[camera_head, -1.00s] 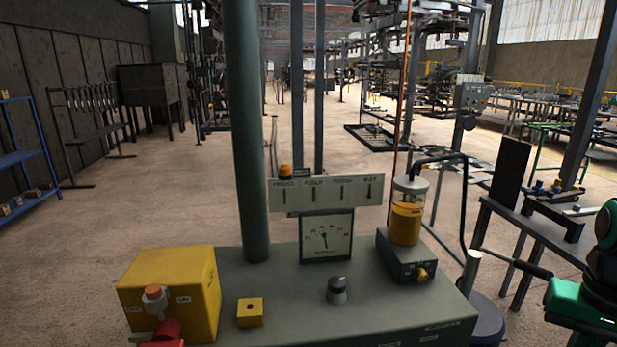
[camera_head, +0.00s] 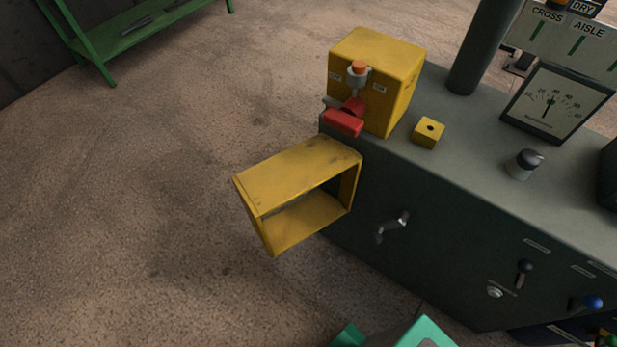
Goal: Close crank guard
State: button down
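The crank guard (camera_head: 300,180) is a yellow, open-sided box on the front face of the dark grey console (camera_head: 460,240). It is swung out to the left, and its hollow side shows. The bare metal crank (camera_head: 392,227) sits on the console face to the right of the guard, uncovered. A green part of my arm shows at the bottom edge, below the crank and apart from the guard. My gripper's fingers are not in view.
A yellow box (camera_head: 375,80) with a red handle (camera_head: 343,121) stands on the console top above the guard. A black-knobbed lever (camera_head: 525,270) and a blue-knobbed lever (camera_head: 590,303) stick out at lower right. The floor left of the guard is clear.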

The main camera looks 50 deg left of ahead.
aim_at(265, 187)
jog(key=z, duration=2.1)
jog(key=k, duration=2.65)
jog(key=u, duration=1.85)
jog(key=i, duration=0.15)
jog(key=u, duration=0.25)
